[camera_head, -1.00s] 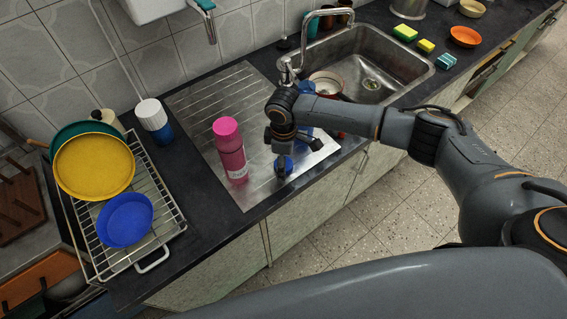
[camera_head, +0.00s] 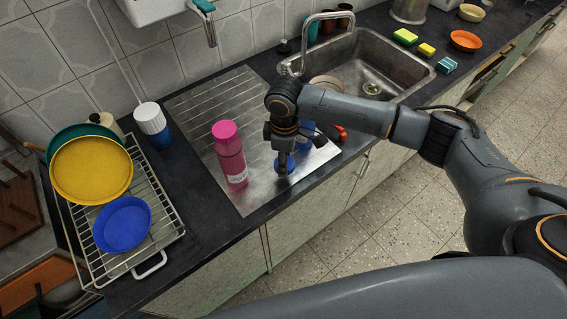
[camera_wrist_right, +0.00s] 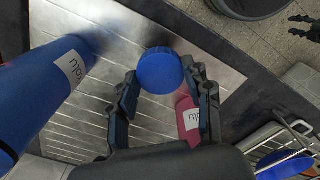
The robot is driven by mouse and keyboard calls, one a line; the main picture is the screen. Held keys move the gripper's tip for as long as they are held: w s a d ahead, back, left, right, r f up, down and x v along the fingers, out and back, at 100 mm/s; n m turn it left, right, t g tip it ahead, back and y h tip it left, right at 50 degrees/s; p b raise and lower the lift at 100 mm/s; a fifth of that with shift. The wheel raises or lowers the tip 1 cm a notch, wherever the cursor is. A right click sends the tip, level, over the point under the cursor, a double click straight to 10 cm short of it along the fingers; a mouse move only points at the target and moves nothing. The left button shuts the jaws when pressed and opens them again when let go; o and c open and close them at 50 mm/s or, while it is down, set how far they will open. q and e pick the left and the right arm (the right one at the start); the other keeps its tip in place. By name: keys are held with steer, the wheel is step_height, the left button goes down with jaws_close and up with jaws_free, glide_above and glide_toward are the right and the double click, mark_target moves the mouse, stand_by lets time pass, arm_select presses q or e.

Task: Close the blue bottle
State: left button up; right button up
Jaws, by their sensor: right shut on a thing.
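A blue lid (camera_wrist_right: 160,70) is between the fingertips of my right gripper (camera_wrist_right: 158,82) in the wrist view. It also shows below my right gripper (camera_head: 283,152) in the head view (camera_head: 284,166). The gripper is shut on the lid over the steel drainer; I cannot tell whether the lid is clear of the metal. The blue bottle (camera_wrist_right: 40,85) is large at the left of the wrist view, its mouth out of view. In the head view it is mostly hidden behind my gripper (camera_head: 306,133). At the wrist view's right edge is a small dark shape, possibly my left gripper (camera_wrist_right: 299,25).
A pink bottle (camera_head: 230,153) stands upright left of my gripper, close to it. A dish rack (camera_head: 160,200) with plates and a blue-and-white tumbler (camera_head: 154,125) stand farther left. A sink (camera_head: 420,75) lies to the right. The counter's front edge is close.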

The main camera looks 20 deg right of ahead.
steer(key=s+a+r+b, duration=0.1)
steer(key=s+r, duration=0.7)
steer(key=s, duration=0.4)
steer(key=shift+s+a+r, duration=0.15)
steer(key=shift+s+a, duration=0.05)
steer(key=shift+a, duration=0.15)
steer(key=s+d+f+m, duration=0.4)
steer(key=d+f+m, duration=0.2)
steer(key=f+m, duration=0.4)
steer(key=m, duration=0.3)
steer(key=shift+s, duration=0.2)
